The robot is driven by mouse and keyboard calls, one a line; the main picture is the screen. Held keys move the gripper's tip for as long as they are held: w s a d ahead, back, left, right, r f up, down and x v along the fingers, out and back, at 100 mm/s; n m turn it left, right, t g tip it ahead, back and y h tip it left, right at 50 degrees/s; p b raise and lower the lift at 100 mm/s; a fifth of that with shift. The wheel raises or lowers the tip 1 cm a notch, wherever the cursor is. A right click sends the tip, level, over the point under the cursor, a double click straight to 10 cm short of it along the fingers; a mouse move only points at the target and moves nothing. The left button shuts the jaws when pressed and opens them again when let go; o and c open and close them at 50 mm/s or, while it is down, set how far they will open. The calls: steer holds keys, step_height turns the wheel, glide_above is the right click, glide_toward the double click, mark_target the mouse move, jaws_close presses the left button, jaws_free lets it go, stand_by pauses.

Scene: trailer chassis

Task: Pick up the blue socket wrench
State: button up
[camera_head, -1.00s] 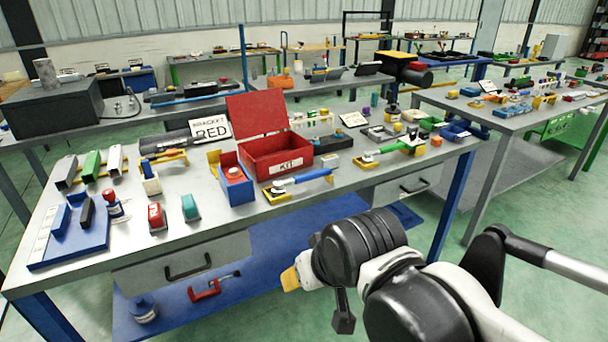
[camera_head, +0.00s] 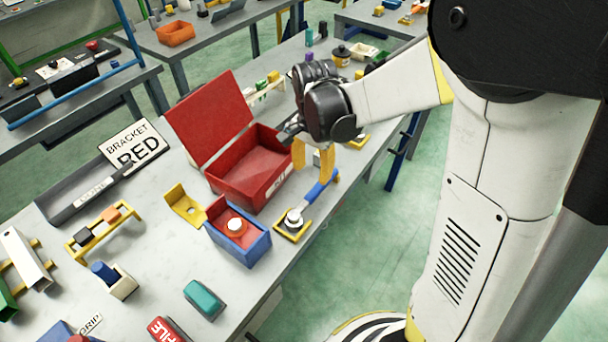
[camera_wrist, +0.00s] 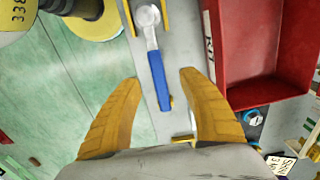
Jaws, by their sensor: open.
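The blue socket wrench (camera_head: 318,190) has a blue handle and a silver head. It lies near the table's front edge, its head on a yellow holder (camera_head: 293,228). In the wrist view the wrench (camera_wrist: 158,80) runs lengthwise, with its handle end between and just beyond the yellow fingertips. My gripper (camera_head: 312,180) is open and empty, above the handle end. In the wrist view my gripper (camera_wrist: 158,80) has one finger on each side of the handle's line, touching neither side of it.
An open red kit box (camera_head: 232,192) stands close beside the wrench, with its lid raised. A blue box (camera_head: 248,246) with a red and white part sits left of the holder. The green floor (camera_head: 350,270) beyond the table's edge is clear.

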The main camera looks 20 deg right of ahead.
mark_target(314, 192)
steer(key=f, duration=0.3)
steer(key=shift+s+d+f+b, duration=0.1)
steer(key=shift+s+d+b, duration=0.1)
steer(key=shift+b, duration=0.2)
step_height(314, 192, down, 6)
steer(key=b, duration=0.2)
steer(key=shift+s+b, duration=0.1)
steer(key=shift+b, duration=0.2)
jaws_close()
